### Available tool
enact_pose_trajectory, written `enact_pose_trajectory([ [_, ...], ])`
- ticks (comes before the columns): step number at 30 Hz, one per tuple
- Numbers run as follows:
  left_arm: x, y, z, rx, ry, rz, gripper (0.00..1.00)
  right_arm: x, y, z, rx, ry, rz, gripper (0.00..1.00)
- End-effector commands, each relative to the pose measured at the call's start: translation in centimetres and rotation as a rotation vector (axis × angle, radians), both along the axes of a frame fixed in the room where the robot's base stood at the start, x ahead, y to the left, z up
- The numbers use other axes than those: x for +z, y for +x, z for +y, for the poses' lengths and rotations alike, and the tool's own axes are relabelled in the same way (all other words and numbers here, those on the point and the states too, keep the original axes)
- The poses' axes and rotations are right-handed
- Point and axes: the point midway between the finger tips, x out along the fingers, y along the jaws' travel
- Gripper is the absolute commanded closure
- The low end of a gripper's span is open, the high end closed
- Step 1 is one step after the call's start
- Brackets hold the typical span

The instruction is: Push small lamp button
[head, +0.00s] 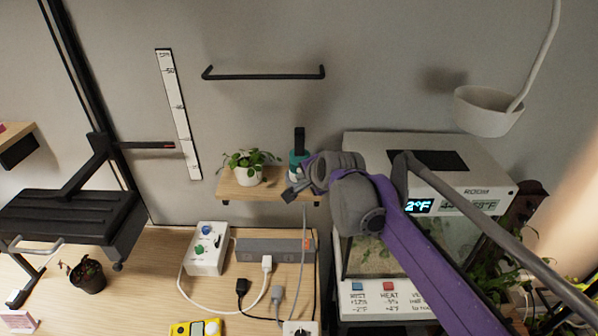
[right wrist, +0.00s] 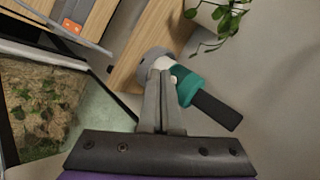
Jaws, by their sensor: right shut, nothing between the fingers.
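A teal item with a black upright top (head: 299,142), which may be the small lamp, stands at the right end of the wooden wall shelf (head: 232,192). In the right wrist view, its teal body (right wrist: 189,87), black stem (right wrist: 217,111) and rounded grey-white part lie just beyond my fingers. No button can be made out; the fingers cover part of the item. My right gripper (head: 291,195) is shut and empty at the shelf's right front; its fingertips (right wrist: 160,73) overlap the grey-white part, and contact cannot be told. My left gripper is not in view.
A white potted plant (head: 248,176) stands beside the item on the shelf. A glass terrarium (head: 372,258) with a white lid is at right. Below are a white control box (head: 206,247), a grey power strip (head: 272,246) and cables on the wooden table.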

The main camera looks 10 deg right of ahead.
Motion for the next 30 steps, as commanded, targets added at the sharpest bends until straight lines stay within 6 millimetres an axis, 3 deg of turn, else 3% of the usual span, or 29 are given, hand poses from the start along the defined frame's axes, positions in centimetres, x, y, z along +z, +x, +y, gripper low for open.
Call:
enact_pose_trajectory([
  [30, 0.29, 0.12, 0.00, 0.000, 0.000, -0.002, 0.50, 0.00, 0.89, -0.19, 0.000, 0.000, 0.000, 1.00],
])
